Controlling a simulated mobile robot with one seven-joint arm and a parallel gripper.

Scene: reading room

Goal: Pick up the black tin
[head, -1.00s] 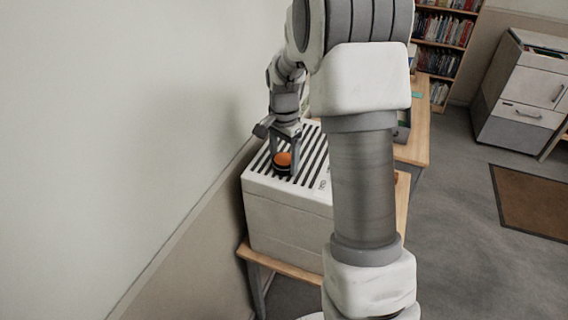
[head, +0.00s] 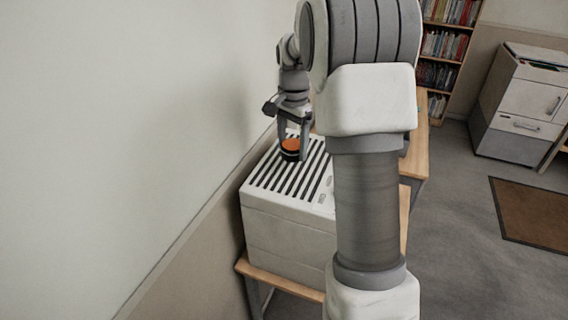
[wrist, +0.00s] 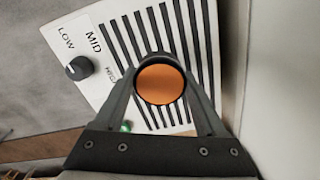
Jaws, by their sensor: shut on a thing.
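The black tin (head: 289,155) is a short round tin with a black side and an orange top. My gripper (head: 292,148) is shut on it, with one finger on each side. In the head view the tin is held at the far part of the white box's slatted top, seemingly a little above it. In the wrist view the tin's orange face (wrist: 160,84) sits between the tips of my gripper (wrist: 160,78), with a black rim around it. My own arm covers part of the head view.
The white box (head: 285,235) with black slots stands on a wooden table (head: 290,276) close to the wall. Its panel has a dark knob (wrist: 79,68) marked LOW and MID. A cabinet (head: 520,100), a bookshelf (head: 447,45) and a brown mat (head: 532,212) are at right.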

